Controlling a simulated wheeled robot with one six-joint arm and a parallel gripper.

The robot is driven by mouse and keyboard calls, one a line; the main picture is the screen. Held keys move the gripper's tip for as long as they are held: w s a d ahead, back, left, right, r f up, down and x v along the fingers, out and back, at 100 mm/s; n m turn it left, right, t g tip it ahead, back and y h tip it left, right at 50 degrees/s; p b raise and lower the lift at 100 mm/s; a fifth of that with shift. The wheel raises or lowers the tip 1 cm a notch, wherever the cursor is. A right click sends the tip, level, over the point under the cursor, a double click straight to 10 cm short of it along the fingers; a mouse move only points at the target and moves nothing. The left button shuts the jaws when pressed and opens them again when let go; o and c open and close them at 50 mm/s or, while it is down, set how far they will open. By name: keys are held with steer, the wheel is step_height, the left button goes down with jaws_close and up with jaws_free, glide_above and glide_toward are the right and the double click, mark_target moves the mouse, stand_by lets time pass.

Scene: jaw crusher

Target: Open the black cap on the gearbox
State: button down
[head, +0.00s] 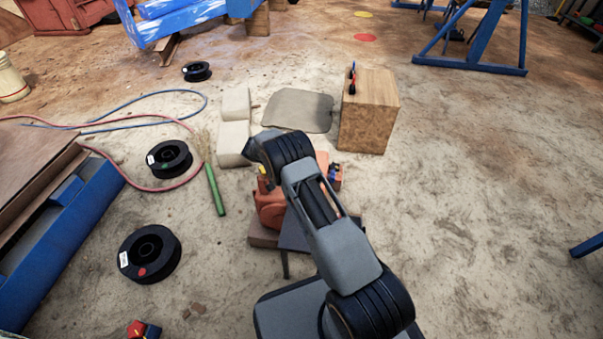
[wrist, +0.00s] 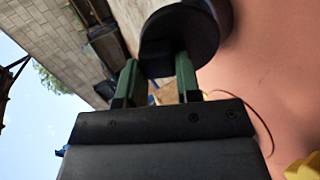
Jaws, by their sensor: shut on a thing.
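The gearbox (head: 270,208) is an orange-red casing on a low dark stand, partly behind my arm in the head view. In the wrist view its smooth orange side (wrist: 275,75) fills the right. The black cap (wrist: 180,35) is a round dark disc against that orange side. My gripper (wrist: 157,66) has its green fingers shut on the part of the cap nearest the camera. I cannot tell whether the cap is still seated or loose. The head view hides the cap and fingers behind my arm.
Pale blocks (head: 234,140), a green-handled brush (head: 214,188) and black spools (head: 150,254) lie to the left.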

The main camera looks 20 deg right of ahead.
steer(key=c, duration=0.8)
jaws_free()
steer(key=p+v, duration=0.2)
steer(key=v, duration=1)
steer(key=shift+f, duration=0.1)
